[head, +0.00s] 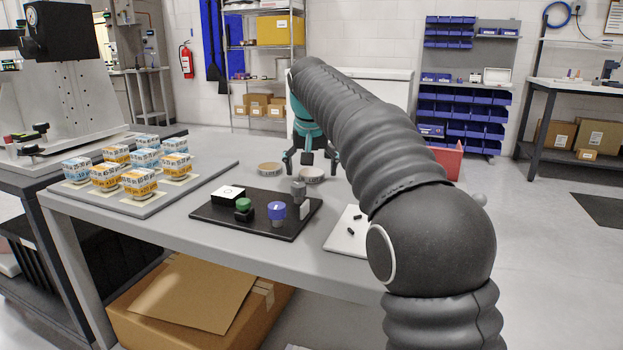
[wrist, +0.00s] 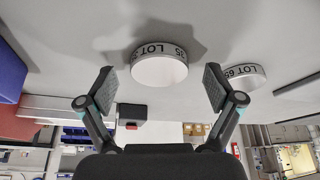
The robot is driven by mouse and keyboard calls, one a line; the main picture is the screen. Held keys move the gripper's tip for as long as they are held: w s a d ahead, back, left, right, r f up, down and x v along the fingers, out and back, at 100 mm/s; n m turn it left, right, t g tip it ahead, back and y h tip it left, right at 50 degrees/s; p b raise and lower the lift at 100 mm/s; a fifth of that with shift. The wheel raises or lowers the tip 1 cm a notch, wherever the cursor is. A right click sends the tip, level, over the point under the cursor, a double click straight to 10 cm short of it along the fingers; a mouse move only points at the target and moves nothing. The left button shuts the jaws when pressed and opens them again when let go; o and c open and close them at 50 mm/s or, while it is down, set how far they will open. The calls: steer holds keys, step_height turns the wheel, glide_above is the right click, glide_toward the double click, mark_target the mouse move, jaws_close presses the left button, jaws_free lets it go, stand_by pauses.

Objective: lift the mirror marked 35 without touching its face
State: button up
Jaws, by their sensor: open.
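The mirror marked LOT 35 (wrist: 158,68) is a short round disc with a pale face and a lettered rim. It lies on the grey table in the wrist view, which appears upside down. In the head view it seems to be the right-hand round disc (head: 312,175). My gripper (wrist: 160,88) is open, with one finger on each side of the mirror in that view and no contact visible. In the head view my teal gripper (head: 310,158) is low over the table, just behind the discs. A second disc marked LOT 65 (wrist: 245,77) lies beside it, also in the head view (head: 270,169).
A black tray (head: 256,226) with a white box, a green knob and a blue-topped piece lies in front of the discs. A white plate (head: 342,241) with small black parts is at right. A grey tray (head: 157,205) of small cartons is at left.

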steer(key=c, duration=1.3)
steer(key=shift+r, duration=0.15)
